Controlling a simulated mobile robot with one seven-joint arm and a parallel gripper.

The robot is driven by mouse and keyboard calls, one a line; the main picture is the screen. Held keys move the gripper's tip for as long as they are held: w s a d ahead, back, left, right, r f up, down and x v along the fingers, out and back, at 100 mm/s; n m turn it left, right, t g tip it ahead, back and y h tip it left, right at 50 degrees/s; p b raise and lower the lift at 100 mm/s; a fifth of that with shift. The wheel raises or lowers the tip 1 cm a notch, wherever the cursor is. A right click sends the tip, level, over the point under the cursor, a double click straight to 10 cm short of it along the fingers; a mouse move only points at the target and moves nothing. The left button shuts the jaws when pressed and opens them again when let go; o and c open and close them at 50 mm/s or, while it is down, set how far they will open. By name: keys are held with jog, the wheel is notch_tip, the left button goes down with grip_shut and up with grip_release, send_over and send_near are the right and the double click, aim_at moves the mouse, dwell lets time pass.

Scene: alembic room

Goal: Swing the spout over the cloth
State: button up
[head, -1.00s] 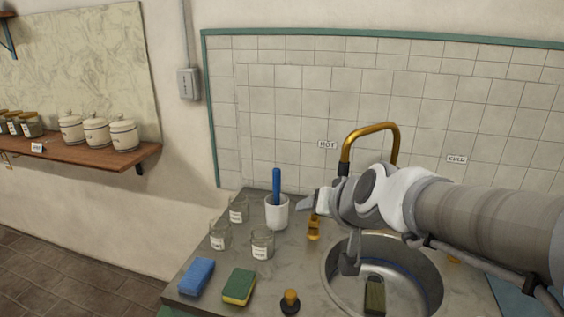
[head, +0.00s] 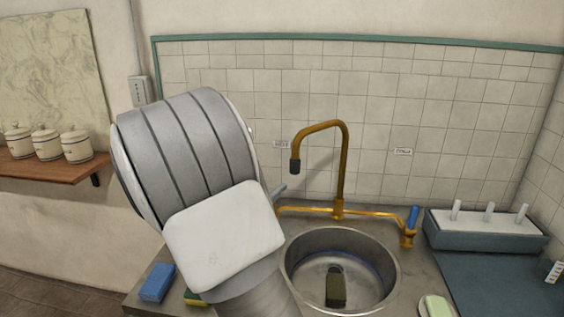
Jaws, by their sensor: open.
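The brass spout (head: 343,165) rises behind the sink and arches to the left. Its dark mouth (head: 295,166) hangs left of the sink's middle. A dark olive piece, which looks like the cloth (head: 335,288), lies in the sink bowl. Most of my gripper is hidden behind my arm, which fills the left middle of the head view. Only a small grey tip of my gripper (head: 279,191) shows at the arm's right edge, left of the spout's column. It appears apart from the spout, and I see nothing held.
The round steel sink (head: 394,262) sits in the counter. A blue lever (head: 412,217) stands on the right tap. Soap (head: 437,306) and a rack (head: 485,238) are at right. A blue sponge (head: 157,282) and a partly hidden green-yellow one (head: 196,298) are at left.

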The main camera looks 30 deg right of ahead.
jog(key=x, duration=1.7)
jog(key=shift+d, duration=0.2)
grip_shut()
dwell(0.7)
